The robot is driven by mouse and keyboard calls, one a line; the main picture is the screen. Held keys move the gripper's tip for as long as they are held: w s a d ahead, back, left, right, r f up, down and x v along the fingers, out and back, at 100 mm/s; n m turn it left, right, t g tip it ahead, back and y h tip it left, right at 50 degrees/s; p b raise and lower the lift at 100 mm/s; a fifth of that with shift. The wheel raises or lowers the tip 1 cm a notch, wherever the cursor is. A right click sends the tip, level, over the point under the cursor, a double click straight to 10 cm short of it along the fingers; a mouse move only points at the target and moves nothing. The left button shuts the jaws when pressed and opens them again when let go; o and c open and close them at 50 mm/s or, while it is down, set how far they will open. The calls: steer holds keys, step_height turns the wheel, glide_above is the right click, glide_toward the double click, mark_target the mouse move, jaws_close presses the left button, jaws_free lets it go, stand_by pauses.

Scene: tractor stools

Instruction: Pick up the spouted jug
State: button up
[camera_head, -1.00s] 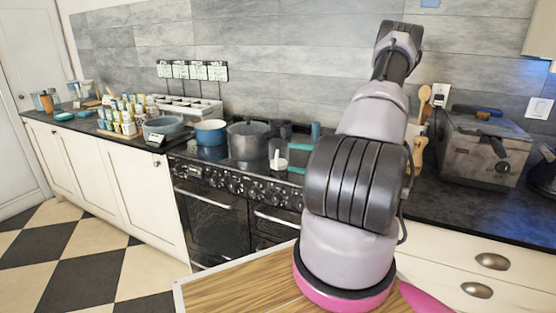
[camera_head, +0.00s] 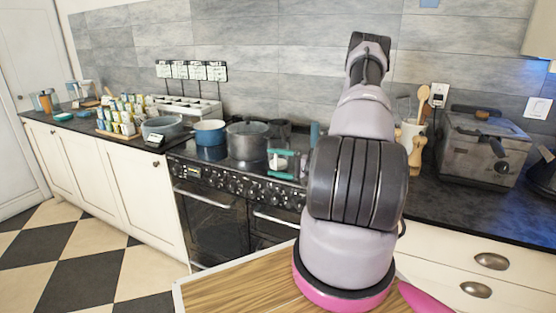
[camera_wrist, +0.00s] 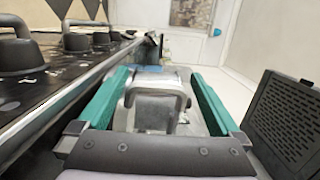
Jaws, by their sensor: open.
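The spouted jug (camera_head: 279,163) is a small pale vessel at the front of the cooker, in front of the steel pot. In the wrist view a grey-white metallic body (camera_wrist: 155,100), which looks like the jug, lies between the teal fingers. My gripper (camera_head: 283,163) is open, with one finger on each side of the jug in the head view. It also shows in the wrist view (camera_wrist: 158,74), with gaps visible beside the body. Whether either finger touches the jug, I cannot tell. The spout is not clear in either view.
A steel pot (camera_head: 247,141) and a blue pot (camera_head: 210,133) stand close to the left on the cooker. Cooker knobs (camera_head: 235,184) line the front edge. A utensil holder (camera_head: 410,134) and a fryer (camera_head: 482,150) stand to the right.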

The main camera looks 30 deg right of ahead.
steer(key=c, duration=1.5)
steer(key=shift+r, duration=0.1)
steer(key=shift+c, duration=0.2)
